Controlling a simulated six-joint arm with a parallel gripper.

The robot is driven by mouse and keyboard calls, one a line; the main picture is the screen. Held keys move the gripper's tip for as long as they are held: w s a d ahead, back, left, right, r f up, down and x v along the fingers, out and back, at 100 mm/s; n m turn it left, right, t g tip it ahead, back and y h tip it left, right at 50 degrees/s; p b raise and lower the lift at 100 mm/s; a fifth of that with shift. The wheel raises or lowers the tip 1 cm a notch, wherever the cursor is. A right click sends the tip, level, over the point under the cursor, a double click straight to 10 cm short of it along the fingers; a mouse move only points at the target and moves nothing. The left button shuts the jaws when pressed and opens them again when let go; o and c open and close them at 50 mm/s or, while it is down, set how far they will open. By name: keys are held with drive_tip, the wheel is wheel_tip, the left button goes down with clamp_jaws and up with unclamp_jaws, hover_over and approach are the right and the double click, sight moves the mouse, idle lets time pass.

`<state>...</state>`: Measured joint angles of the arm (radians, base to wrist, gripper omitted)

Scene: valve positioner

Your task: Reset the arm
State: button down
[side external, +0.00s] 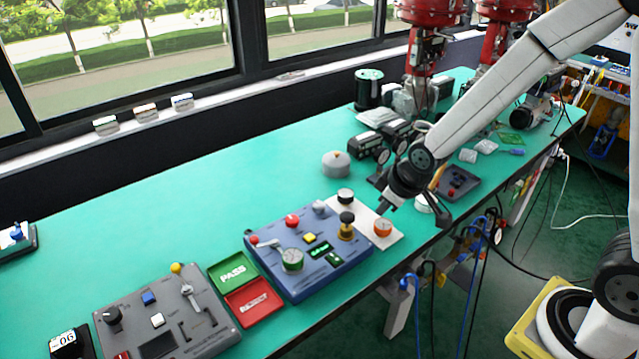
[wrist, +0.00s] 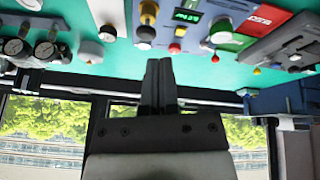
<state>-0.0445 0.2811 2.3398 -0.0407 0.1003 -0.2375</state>
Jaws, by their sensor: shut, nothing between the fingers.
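My arm comes in from the upper right. The blue control box (side external: 330,262) with a red knob, a green dial, a yellow button and a brass knob stands left of my gripper.
Green PASS and red trays (side external: 252,302) and a grey control panel (side external: 150,338) stand at the left front. A grey round weight (side external: 335,163) and black gauge units (side external: 372,143) stand behind. A dark tray (side external: 462,182) lies right of my gripper. The green bench top (side external: 180,220) is clear at back left.

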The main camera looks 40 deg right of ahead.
drive_tip(key=s+d+r+m+g, duration=0.1)
drive_tip(key=s+r+m+g, duration=0.1)
drive_tip(key=s, duration=0.8)
drive_tip(key=shift+d+m, duration=0.3)
drive_tip(key=shift+m, duration=0.5)
drive_tip(key=shift+r, duration=0.1)
